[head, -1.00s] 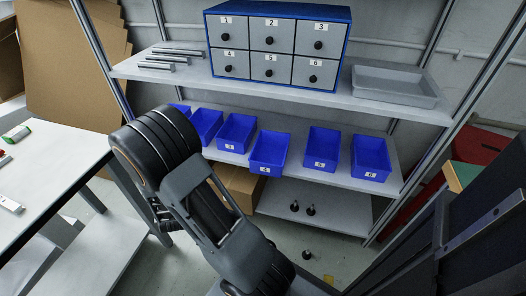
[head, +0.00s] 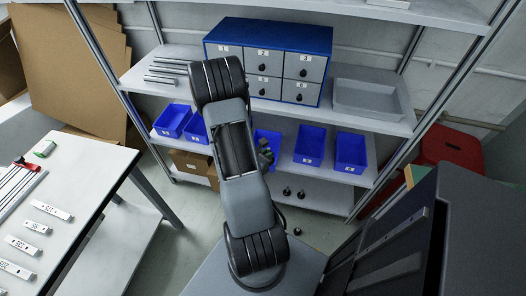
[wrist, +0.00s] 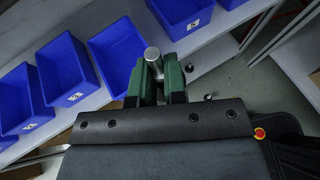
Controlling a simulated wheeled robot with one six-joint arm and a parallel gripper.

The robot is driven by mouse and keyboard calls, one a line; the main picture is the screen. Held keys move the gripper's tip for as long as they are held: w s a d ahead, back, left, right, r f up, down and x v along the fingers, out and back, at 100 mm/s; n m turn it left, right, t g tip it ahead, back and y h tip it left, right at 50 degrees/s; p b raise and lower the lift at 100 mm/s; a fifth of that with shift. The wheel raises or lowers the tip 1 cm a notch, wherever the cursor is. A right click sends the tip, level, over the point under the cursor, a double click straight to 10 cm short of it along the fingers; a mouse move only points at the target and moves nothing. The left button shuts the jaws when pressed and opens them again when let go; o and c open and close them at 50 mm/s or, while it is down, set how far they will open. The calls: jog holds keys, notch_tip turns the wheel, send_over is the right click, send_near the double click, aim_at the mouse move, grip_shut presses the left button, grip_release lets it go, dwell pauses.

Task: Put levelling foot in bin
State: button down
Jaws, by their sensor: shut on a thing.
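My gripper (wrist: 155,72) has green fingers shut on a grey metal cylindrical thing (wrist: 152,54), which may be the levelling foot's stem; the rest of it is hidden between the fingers. In the head view my gripper (head: 265,152) is small and dark, in front of the middle blue bin (head: 266,136), and the held thing cannot be made out. In the wrist view a blue bin (wrist: 108,50) lies just left of the fingertips and another blue bin (wrist: 180,15) just beyond. Dark levelling feet (head: 287,190) stand on the bottom shelf.
Above the bins are a drawer cabinet (head: 268,32) and a grey tray (head: 368,98). More blue bins (head: 309,146) stand along the shelf. A white table (head: 80,190) stands left. Rack posts flank the shelves.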

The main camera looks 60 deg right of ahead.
jog(key=shift+w+d+f+b, duration=0.1)
jog(key=shift+d+f+b, duration=0.05)
jog(key=shift+f+b, duration=0.3)
jog(key=shift+w+d+f+b, duration=0.1)
jog(key=shift+f+b, duration=0.1)
jog(key=shift+b, duration=0.3)
jog(key=b, duration=0.5)
jog(key=shift+w+d+f, duration=0.15)
jog(key=shift+w+d, duration=0.2)
jog(key=shift+d, duration=0.05)
jog(key=w+d+f+b, duration=0.7)
jog(key=d+f, duration=0.2)
jog(key=f, duration=0.2)
jog(key=shift+w+f, duration=0.15)
jog(key=shift+w, duration=0.15)
jog(key=shift+f+b, duration=0.65)
jog(key=shift+b, duration=0.25)
